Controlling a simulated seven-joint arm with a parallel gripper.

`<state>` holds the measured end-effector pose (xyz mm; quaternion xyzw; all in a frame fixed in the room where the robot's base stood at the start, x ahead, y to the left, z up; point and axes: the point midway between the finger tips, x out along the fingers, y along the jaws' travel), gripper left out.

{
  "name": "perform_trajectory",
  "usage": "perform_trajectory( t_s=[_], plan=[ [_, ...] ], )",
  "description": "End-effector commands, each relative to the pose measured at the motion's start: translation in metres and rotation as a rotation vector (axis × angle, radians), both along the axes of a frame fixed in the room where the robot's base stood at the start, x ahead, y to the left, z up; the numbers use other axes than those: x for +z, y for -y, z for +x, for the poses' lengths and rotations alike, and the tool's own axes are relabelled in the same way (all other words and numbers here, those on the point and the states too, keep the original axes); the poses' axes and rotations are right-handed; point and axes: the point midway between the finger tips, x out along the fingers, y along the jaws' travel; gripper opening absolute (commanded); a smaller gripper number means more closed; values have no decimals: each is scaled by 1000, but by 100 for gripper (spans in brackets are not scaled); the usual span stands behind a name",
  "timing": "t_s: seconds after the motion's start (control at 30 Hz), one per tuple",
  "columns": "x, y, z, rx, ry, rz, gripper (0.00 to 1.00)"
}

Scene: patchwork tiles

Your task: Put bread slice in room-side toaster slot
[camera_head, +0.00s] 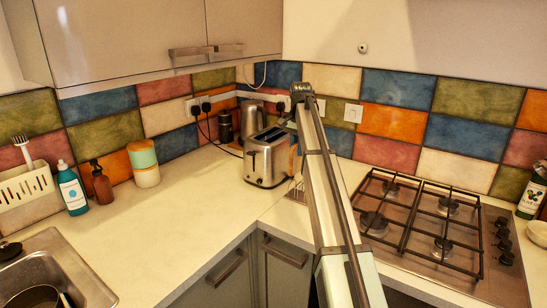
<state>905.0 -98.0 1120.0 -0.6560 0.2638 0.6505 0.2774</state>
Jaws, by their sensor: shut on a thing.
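The silver toaster (266,160) stands on the counter in the back corner. Its top slots (269,134) face up, and I see no bread in them. A narrow tan-brown strip, seemingly the bread slice (293,158), shows upright just right of the toaster. My arm covers the rest of it. My gripper (288,126) is mostly hidden behind my arm, with a dark part showing above the strip. It is shut on the bread slice, but the fingertips are not clear.
A thin wire rack (296,189) is partly visible beside the toaster. A kettle (252,119) and dark canister (225,126) stand behind. The gas hob (420,222) lies right. Bottles (72,190), jars (144,165) and the sink (60,262) are left. The left counter middle is clear.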

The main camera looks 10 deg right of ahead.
Motion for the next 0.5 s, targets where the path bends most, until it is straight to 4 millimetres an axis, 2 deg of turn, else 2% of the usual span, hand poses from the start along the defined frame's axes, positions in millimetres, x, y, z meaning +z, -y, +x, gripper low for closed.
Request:
perform_trajectory(
  t_s=[0.17, 0.27, 0.5],
  plan=[
    [7, 0, 10, -2, -1, -1, 12],
    [18, -1, 26, -6, -3, -3, 12],
    [59, -3, 76, -24, -11, -10, 12]
  ],
)
